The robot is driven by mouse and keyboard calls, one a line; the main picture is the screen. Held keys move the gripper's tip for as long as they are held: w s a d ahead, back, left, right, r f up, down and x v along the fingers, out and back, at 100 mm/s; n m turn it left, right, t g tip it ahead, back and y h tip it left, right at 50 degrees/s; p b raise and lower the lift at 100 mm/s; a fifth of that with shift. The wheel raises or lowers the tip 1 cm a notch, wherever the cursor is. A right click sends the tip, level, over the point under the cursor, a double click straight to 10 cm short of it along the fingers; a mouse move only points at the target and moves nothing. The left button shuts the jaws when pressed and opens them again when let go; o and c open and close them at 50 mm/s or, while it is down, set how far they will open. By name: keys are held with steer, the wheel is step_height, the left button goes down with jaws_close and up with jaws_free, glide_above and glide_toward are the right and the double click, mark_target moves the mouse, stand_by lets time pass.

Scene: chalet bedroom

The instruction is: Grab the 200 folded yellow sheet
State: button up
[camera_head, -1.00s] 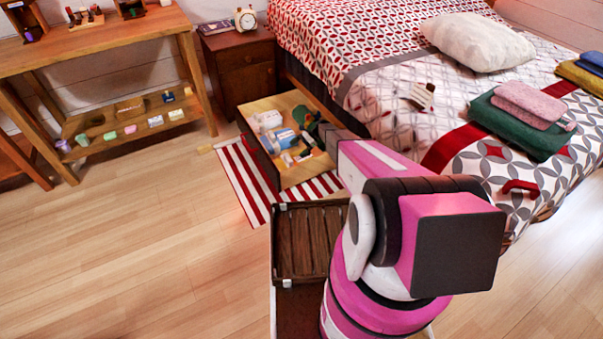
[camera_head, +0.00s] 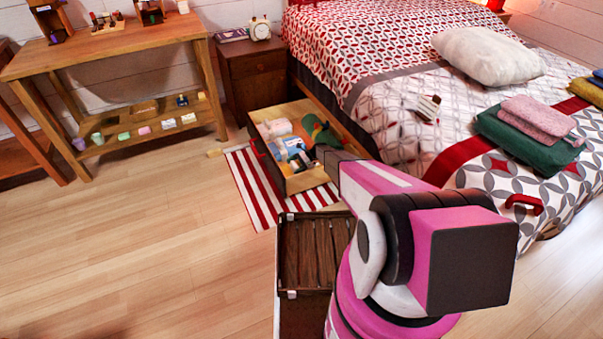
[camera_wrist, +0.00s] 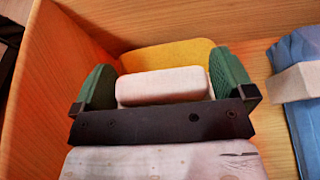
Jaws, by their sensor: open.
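In the wrist view a yellow sheet-like thing (camera_wrist: 165,54) lies in the wooden drawer, partly hidden behind a pale pinkish-white block (camera_wrist: 162,86). I cannot read any number on it. My gripper (camera_wrist: 162,73) is open, with its green finger pads on either side of the block and the yellow thing's lower part. I cannot tell whether the pads touch anything. In the head view my arm reaches to the open drawer (camera_head: 287,187); the gripper is mostly hidden there. A folded yellow cloth (camera_head: 588,92) also lies on the bed at the far right edge.
A pale, marked surface (camera_wrist: 165,163) fills the bottom of the wrist view. A blue item (camera_wrist: 300,105) lies to the right in the drawer. The nightstand (camera_head: 257,75) and bed (camera_head: 385,95) stand close by. Open floor (camera_head: 140,240) is at left.

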steer(key=shift+a, duration=0.1)
steer(key=c, duration=1.4)
steer(key=shift+o, duration=0.2)
